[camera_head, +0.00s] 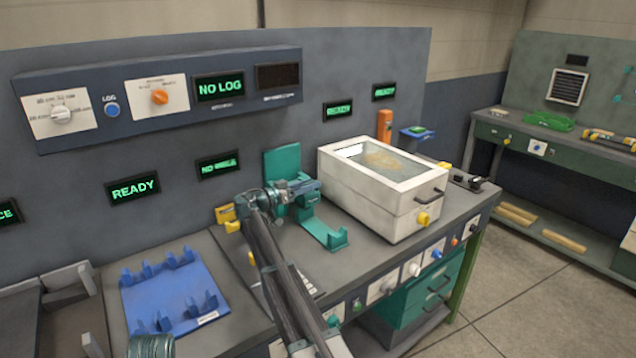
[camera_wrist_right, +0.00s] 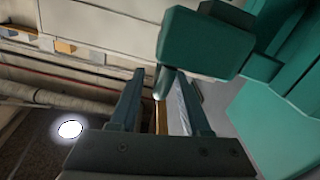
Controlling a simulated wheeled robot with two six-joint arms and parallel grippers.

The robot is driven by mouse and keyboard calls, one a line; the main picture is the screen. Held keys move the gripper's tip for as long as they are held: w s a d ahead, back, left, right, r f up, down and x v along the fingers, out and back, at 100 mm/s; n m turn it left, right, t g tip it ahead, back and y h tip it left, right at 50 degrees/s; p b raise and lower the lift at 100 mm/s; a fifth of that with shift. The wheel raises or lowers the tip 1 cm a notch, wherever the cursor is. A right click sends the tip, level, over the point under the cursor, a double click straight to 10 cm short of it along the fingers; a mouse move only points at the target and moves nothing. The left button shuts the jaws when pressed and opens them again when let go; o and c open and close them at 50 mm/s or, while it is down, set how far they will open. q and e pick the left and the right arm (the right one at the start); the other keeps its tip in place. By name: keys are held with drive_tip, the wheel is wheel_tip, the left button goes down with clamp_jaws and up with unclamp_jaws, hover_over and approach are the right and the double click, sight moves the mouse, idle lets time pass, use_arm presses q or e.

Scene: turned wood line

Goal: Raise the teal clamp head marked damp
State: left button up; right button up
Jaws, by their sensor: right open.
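The teal clamp head (camera_head: 303,188) sits on a teal upright stand (camera_head: 281,160) with a curved foot, beside the white box. I cannot read a damp mark on it. My right gripper (camera_head: 272,200) is at the left side of the clamp head. In the right wrist view, a teal block (camera_wrist_right: 205,42) with a short downward peg is just beyond the fingers, and the peg appears between the fingertips. The right gripper (camera_wrist_right: 163,82) is open there. I cannot tell whether the fingers touch the teal part. My left gripper is not seen.
A white glass-topped box (camera_head: 405,212) stands close right of the clamp. A blue cradle plate (camera_head: 175,291) lies at the left of the bench. A small yellow block (camera_head: 226,213) is behind my gripper. Displays on the back panel read NO LOG and READY (camera_head: 133,188).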

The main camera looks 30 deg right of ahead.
drive_tip(key=shift+w+d, duration=0.15)
drive_tip(key=shift+d, duration=1.85)
clamp_jaws()
drive_tip(key=shift+f, duration=0.1)
